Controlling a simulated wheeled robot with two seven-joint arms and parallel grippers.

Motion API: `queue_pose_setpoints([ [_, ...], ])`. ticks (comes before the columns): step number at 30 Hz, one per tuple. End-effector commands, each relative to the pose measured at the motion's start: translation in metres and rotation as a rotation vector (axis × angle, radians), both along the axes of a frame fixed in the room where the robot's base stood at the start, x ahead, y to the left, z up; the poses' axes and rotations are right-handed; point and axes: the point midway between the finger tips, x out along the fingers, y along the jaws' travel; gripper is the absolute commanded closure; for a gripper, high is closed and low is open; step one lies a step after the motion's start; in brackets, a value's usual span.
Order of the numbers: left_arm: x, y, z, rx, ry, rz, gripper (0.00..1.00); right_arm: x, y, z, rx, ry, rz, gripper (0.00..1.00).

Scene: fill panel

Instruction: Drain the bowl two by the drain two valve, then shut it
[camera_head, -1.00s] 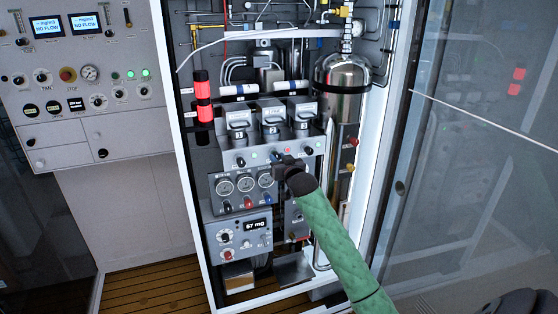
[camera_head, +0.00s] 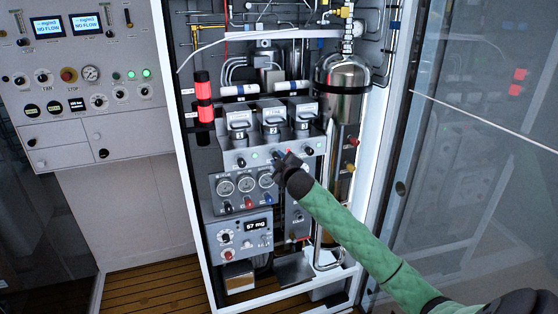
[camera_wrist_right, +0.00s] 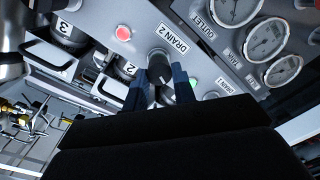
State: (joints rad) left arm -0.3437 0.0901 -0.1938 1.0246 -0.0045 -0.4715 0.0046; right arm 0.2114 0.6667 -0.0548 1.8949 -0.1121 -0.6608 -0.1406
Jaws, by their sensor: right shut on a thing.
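The drain two valve is a small dark knob (camera_wrist_right: 160,64) beside the DRAIN 2 label on the grey panel in the right wrist view. My right gripper (camera_wrist_right: 160,84) has its blue fingers shut on this knob. In the head view, my right gripper (camera_head: 281,160) is at the panel below the middle bowl and covers the knob. Bowl two (camera_head: 271,124) is the middle one of three under white-labelled clamps; its 2 label (camera_wrist_right: 131,69) shows in the wrist view. Its liquid level cannot be made out. My left gripper is out of view.
A red lamp (camera_wrist_right: 123,33) and a green lamp (camera_wrist_right: 193,83) glow on either side of the knob. Gauges (camera_head: 246,183) and a 57 mg display (camera_head: 257,225) sit below. A steel cylinder (camera_head: 342,90) and glass door (camera_head: 480,150) stand right.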

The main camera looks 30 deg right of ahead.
Motion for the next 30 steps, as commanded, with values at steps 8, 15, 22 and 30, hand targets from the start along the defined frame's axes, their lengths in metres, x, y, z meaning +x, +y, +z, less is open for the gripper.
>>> queue_pose_setpoints([
  [8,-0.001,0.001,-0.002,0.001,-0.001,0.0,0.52,0.0,0.0,0.001,-0.246,0.057,0.0,0.96],
  [15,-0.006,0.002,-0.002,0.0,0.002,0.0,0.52,0.0,0.0,0.001,-0.41,0.097,0.0,0.96],
  [22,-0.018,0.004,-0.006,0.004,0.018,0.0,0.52,0.0,0.001,0.0,-0.507,0.121,0.0,0.96],
  [30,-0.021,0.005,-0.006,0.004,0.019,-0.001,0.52,0.0,0.001,-0.001,-0.55,0.13,0.0,0.96],
])
